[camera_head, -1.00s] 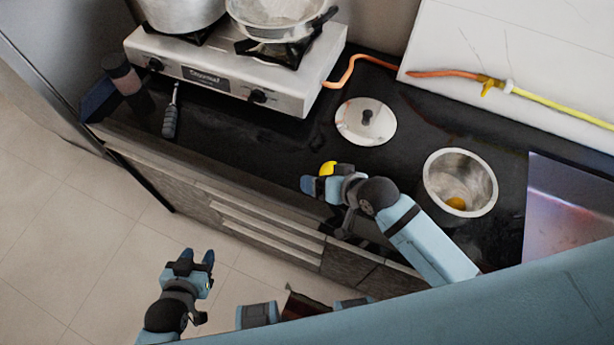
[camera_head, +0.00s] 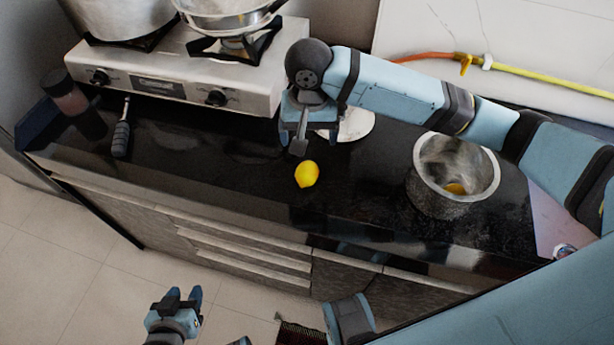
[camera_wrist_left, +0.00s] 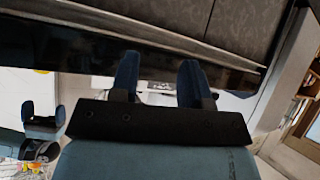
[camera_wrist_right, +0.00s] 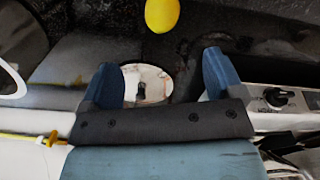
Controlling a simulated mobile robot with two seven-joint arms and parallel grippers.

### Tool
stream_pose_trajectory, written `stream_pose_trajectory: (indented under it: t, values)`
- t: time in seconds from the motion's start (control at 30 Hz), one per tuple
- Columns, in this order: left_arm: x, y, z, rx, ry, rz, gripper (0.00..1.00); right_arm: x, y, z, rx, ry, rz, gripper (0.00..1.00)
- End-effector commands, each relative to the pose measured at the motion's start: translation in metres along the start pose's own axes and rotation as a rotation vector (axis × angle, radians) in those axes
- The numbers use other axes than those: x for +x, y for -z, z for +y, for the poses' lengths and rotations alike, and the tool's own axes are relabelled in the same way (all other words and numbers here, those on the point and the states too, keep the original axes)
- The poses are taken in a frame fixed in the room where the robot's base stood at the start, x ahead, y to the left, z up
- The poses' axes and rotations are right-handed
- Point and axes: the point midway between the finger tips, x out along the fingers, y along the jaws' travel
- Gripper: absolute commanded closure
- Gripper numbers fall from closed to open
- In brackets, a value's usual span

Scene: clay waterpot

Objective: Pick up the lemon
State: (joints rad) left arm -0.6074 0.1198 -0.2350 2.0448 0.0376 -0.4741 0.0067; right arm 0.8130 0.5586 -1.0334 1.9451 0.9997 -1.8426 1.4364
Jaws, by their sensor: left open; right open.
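The yellow lemon (camera_head: 307,174) lies on the black countertop (camera_head: 240,190), near its middle. My right gripper (camera_head: 297,145) is above the counter, just behind the lemon as seen from my head, pointing down and open. In the right wrist view the lemon (camera_wrist_right: 162,14) shows at the top, beyond the open, empty fingers (camera_wrist_right: 160,82) and not between them. My left gripper (camera_head: 181,297) is low at the bottom left, in front of the cabinets and away from the counter. It is open and empty, and its fingers (camera_wrist_left: 155,75) show apart in the left wrist view.
A metal pot (camera_head: 457,172) with something yellow inside stands right of the lemon. A lid (camera_head: 358,124) lies partly behind my right arm. A gas stove (camera_head: 170,75) with pans is at the back left. A dark-handled tool (camera_head: 121,139) lies at left.

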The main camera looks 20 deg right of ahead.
Motion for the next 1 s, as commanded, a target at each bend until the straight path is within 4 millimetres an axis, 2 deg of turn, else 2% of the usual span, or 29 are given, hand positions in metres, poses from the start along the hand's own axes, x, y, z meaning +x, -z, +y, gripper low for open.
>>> stream_pose_trajectory:
  t: [0.3,0.4,0.63,0.83,1.0]
  values:
    - [0.005,-0.006,-0.002,-0.002,-0.001,-0.002,0.57,0.059,0.000,0.001,0.003,-0.003,-0.002,0.13]
    - [0.006,-0.006,-0.003,0.000,0.000,0.001,0.57,0.073,0.000,0.000,0.002,-0.002,-0.001,0.13]
    - [0.007,-0.003,-0.002,-0.001,0.001,0.009,0.57,0.089,-0.001,-0.001,0.001,0.000,-0.001,0.13]
    - [0.009,-0.003,-0.001,-0.003,0.001,0.018,0.57,0.120,-0.003,-0.004,0.002,-0.002,0.000,0.13]
    - [0.009,-0.003,0.001,-0.002,-0.001,0.021,0.57,0.134,-0.003,-0.004,0.000,0.000,0.001,0.13]
